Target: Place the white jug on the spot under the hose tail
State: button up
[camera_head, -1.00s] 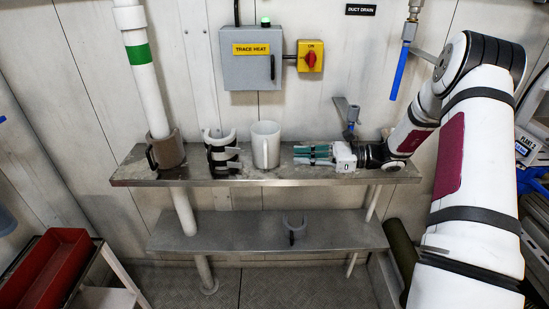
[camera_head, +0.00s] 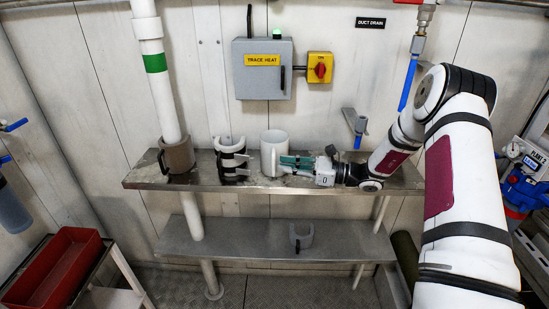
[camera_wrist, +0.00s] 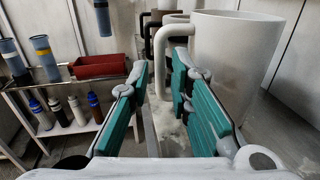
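The white jug (camera_head: 281,142) stands upright on the upper metal shelf (camera_head: 215,187), its handle toward the front. My gripper (camera_head: 281,163) is open at the jug's right front, its fingertips overlapping the jug's lower part in the head view. In the wrist view the jug (camera_wrist: 235,50) stands at the upper right, and its handle (camera_wrist: 160,55) shows just beyond and between the open fingers (camera_wrist: 160,75). Contact cannot be told. A blue tube (camera_head: 408,85) hangs at the upper right, and a blue-ended fitting (camera_head: 357,127) sits lower on the wall. I cannot tell which is the hose tail.
A grey clip (camera_head: 301,238) sits on the lower shelf. A red tray (camera_head: 55,265) is at lower left.

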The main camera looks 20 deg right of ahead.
aim_at(273, 173)
jog(key=x, duration=0.4)
jog(key=shift+w+a+r+p, duration=0.1)
jog(key=shift+w+a+p, duration=0.1)
jog(key=shift+w+p, duration=0.1)
grip_shut()
jog(key=shift+r, duration=0.1)
